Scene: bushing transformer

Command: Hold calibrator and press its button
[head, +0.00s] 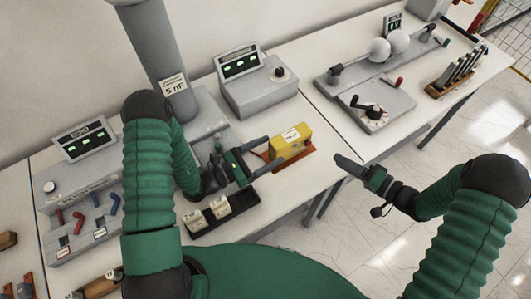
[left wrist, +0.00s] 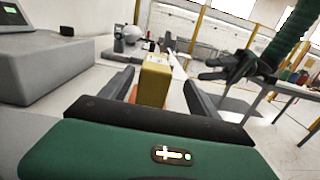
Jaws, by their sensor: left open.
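The calibrator is most likely the yellow box (head: 291,144) with a white label. It rests on a low orange-red holder (head: 302,158) near the front edge of the table. My left gripper (head: 268,152) is open just left of the box, its fingers pointing at it. In the left wrist view the yellow box (left wrist: 155,80) stands between and a little beyond the open fingers (left wrist: 158,88), not gripped. My right gripper (head: 340,160) is empty, off the table edge to the right of the box; its jaw opening is unclear. No button can be made out.
Behind the box stands a grey console (head: 255,95) with a green display. A black tray (head: 222,212) with white-labelled items lies by my left forearm. A grey column (head: 160,50) stands at back left. A device with metal spheres (head: 390,45) is on the right table.

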